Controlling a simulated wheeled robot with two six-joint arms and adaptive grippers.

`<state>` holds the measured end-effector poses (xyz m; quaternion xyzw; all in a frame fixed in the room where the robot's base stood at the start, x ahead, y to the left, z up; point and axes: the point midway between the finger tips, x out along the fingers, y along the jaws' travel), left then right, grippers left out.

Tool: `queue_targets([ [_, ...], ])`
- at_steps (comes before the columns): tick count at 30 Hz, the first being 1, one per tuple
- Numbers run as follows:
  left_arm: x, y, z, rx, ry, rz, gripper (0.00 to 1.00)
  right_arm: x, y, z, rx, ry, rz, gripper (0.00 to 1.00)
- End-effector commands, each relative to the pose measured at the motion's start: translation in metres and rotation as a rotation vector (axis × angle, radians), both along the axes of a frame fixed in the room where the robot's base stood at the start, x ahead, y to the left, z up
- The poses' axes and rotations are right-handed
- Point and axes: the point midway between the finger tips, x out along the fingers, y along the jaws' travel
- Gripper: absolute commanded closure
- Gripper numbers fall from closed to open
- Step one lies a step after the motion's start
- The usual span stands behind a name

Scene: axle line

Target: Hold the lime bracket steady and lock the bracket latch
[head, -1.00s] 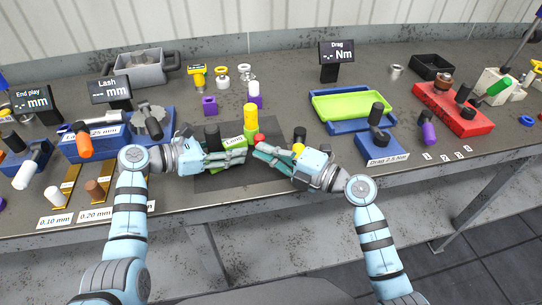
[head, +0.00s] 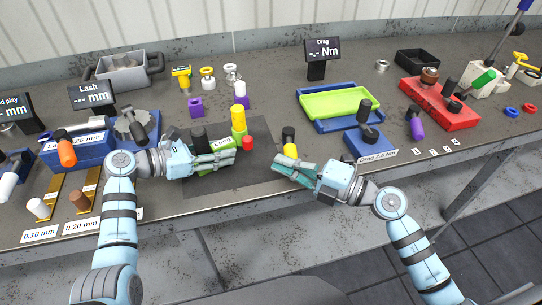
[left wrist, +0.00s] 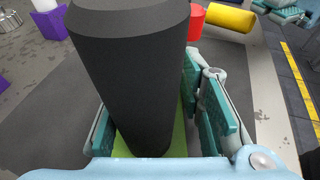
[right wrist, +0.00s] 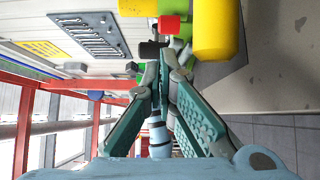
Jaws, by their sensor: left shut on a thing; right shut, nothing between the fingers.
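The lime bracket (head: 219,146) stands on a dark mat and carries a label. I cannot tell which part is the latch. My right gripper (head: 277,171) is shut and empty, right of the bracket and apart from it.
The dark mat (head: 262,135) has bare room around the bracket. A lime tray (head: 335,102), a blue Drag block (head: 372,146) and a red block (head: 440,105) are to the right.

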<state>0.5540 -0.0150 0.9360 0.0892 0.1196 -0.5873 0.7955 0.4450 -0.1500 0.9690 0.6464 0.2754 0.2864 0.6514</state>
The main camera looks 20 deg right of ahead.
Motion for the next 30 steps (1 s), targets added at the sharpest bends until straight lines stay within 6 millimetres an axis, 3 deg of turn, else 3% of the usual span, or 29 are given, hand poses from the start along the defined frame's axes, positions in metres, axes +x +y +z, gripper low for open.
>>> queue_targets([
  [12, 0.000, 0.002, -0.002, 0.004, 0.002, 0.003, 0.81, -0.002, -0.001, 0.001, 0.002, -0.001, 0.003, 1.00],
  [13, 0.000, 0.002, -0.002, 0.004, 0.002, 0.003, 0.64, -0.002, -0.001, 0.001, 0.002, -0.001, 0.003, 1.00],
  [17, 0.000, 0.002, -0.001, 0.003, 0.001, 0.003, 0.43, -0.002, -0.001, 0.001, 0.002, -0.001, 0.003, 1.00],
  [26, 0.000, 0.002, -0.001, 0.002, 0.001, 0.002, 0.42, -0.002, -0.001, 0.001, 0.002, -0.001, 0.003, 1.00],
  [30, -0.003, 0.016, 0.003, 0.003, -0.001, 0.005, 0.42, -0.002, -0.001, 0.001, 0.002, -0.001, 0.003, 1.00],
])
